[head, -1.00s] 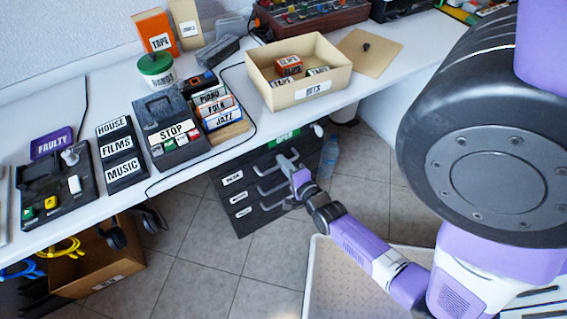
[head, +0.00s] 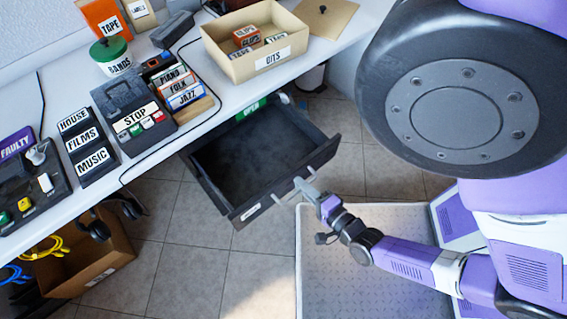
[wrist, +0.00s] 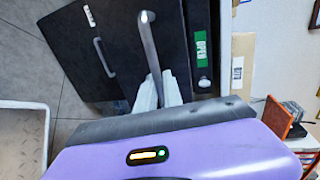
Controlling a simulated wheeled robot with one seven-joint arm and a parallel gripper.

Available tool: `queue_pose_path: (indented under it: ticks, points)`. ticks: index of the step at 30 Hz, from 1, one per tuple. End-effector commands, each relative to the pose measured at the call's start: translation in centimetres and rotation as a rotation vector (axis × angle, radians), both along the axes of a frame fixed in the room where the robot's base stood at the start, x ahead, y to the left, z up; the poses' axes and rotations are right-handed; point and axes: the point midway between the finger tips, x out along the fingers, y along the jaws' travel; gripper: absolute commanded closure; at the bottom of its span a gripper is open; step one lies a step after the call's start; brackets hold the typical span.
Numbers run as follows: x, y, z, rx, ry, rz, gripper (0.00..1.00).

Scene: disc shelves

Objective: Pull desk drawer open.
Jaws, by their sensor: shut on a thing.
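The desk drawer (head: 240,165) is dark grey and stands well out from under the white desk, its empty-looking inside showing in the head view. A bar handle is on its front, with a small white label beside it. My gripper (head: 303,190) is at the drawer's front. In the wrist view my gripper (wrist: 160,92) has its pale fingers shut on the bar handle (wrist: 149,45). A lower drawer front with its own handle (wrist: 104,57) shows in the wrist view. A green label marked OPEN (wrist: 200,50) is on the cabinet.
The desk top (head: 215,110) holds a card box marked BITS (head: 268,60), a STOP machine (head: 130,110) and labelled disc holders. A cardboard box (head: 85,260) with cables is on the floor at left. Tiled floor (head: 200,270) lies free before the drawer.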

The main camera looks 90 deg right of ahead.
Motion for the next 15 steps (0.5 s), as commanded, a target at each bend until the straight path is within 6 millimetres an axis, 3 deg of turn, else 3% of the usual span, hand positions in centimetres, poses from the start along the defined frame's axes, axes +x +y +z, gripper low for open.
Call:
queue_pose_path:
  ticks: [1, 6, 15]
  points:
    - [-1.1, 1.3, -0.2, 0.005, 0.005, 0.003, 1.0]
    - [-3.5, 4.2, -0.2, 0.003, 0.004, 0.002, 1.0]
    - [-5.5, 6.6, -0.1, 0.001, 0.0, 0.002, 1.0]
